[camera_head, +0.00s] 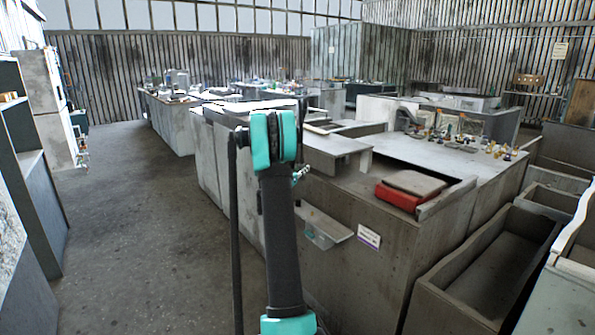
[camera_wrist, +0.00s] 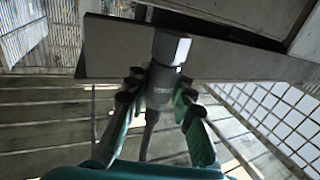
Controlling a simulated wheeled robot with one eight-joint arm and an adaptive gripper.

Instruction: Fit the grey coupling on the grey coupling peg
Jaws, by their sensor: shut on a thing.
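In the wrist view my gripper (camera_wrist: 157,88) has its teal-and-black fingers closed on both sides of a dark grey cylindrical part, which looks like the grey coupling (camera_wrist: 170,48). Its wider, faceted end points away from my gripper, in front of a flat grey panel. I cannot tell whether the part touches the panel. In the head view my arm hides most of the gripper area. I cannot pick out the grey coupling peg in either view.
A long counter (camera_head: 330,225) stands right of my arm, with a red box (camera_head: 402,197) on it. Several small fittings (camera_head: 455,135) stand farther back. Open bins (camera_head: 470,285) stand at the right front. The floor (camera_head: 135,240) on the left is clear.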

